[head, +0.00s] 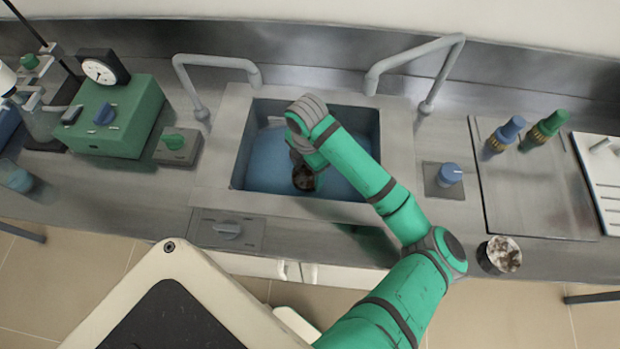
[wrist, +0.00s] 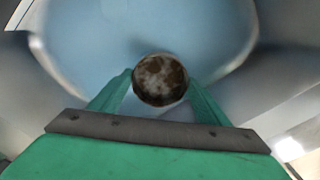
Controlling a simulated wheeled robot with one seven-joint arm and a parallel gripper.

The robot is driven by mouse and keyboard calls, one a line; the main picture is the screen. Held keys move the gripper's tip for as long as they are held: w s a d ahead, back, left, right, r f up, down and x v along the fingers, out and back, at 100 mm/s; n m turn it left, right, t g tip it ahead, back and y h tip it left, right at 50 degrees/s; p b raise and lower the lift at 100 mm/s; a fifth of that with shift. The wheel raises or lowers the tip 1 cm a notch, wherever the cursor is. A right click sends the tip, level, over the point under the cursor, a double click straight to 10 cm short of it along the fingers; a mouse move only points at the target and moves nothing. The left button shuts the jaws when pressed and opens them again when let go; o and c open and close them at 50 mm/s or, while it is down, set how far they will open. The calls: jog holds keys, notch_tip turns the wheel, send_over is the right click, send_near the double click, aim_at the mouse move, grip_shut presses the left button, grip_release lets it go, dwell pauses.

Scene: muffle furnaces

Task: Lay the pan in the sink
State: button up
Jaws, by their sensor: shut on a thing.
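The pan (head: 304,179) is a small round vessel with a dark, mottled brown and grey top. It also shows in the wrist view (wrist: 160,78), between the green fingers of my gripper (wrist: 160,86). My gripper is shut on it, one finger on each side. The sink (head: 222,172) is a grey-rimmed rectangular basin with a blue inside. My arm reaches over its right side, and the pan is within the basin's outline. I cannot tell whether the pan touches the sink bottom. The arm's end hides part of the basin.
Two grey taps (head: 196,92) (head: 441,75) stand behind the sink. A green device with a dial (head: 118,115) is at left. A similar mottled vessel (head: 502,254) stands at the counter's front right. Blue and green fittings (head: 508,130) (head: 545,128) stand on a panel at right.

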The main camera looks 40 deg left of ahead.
aim_at(308, 178)
jog(key=shift+d+f, duration=0.1)
jog(key=shift+f, duration=3.35)
jog(key=shift+f, duration=0.15)
jog(key=o, duration=1.2)
notch_tip(308, 178, up, 12)
jog(key=shift+r, duration=0.2)
